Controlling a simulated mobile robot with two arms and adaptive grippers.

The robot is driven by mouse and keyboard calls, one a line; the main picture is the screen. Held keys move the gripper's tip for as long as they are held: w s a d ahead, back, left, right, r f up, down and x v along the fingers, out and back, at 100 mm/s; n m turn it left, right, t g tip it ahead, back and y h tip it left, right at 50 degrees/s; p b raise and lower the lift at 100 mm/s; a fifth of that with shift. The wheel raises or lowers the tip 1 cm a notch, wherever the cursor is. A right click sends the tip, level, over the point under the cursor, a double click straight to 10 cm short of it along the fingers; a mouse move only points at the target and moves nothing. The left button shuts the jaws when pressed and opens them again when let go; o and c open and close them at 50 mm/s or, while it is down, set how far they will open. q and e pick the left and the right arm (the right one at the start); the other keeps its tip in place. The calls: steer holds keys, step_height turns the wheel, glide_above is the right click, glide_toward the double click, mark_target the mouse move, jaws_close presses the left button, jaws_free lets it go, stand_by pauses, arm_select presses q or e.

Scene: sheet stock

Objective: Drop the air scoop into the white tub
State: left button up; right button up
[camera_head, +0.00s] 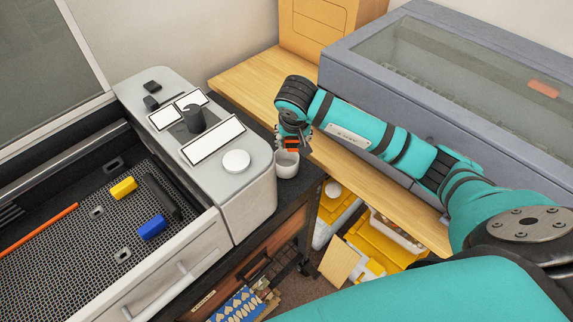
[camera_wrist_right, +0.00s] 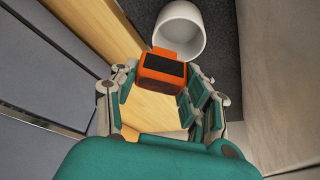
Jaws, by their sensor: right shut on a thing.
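The air scoop, an orange block with a black face (camera_wrist_right: 160,73), is between the fingers of my right gripper (camera_wrist_right: 158,92), which is shut on it. In the head view the right gripper (camera_head: 293,138) points down and the orange scoop (camera_head: 291,144) shows at its fingertips. The white tub (camera_head: 286,166) stands just below, on a dark surface beside the grey machine. In the wrist view the tub (camera_wrist_right: 181,28) is just beyond the scoop, which overlaps part of its near rim. I cannot tell the exact height between scoop and tub. My left gripper is out of view.
A grey machine (camera_head: 258,194) with an open bed holding yellow and blue blocks is left of the tub. A wooden bench (camera_head: 246,83) and a grey lidded machine (camera_head: 350,60) lie behind and right. Yellow bins (camera_head: 385,240) sit below the bench.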

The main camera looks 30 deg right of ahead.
steer(key=o, duration=1.2)
steer(key=shift+r, duration=0.15)
steer(key=v, duration=1.1)
steer(key=shift+s+r, duration=0.2)
steer(key=shift+r, duration=0.1)
steer(key=shift+f, duration=0.1)
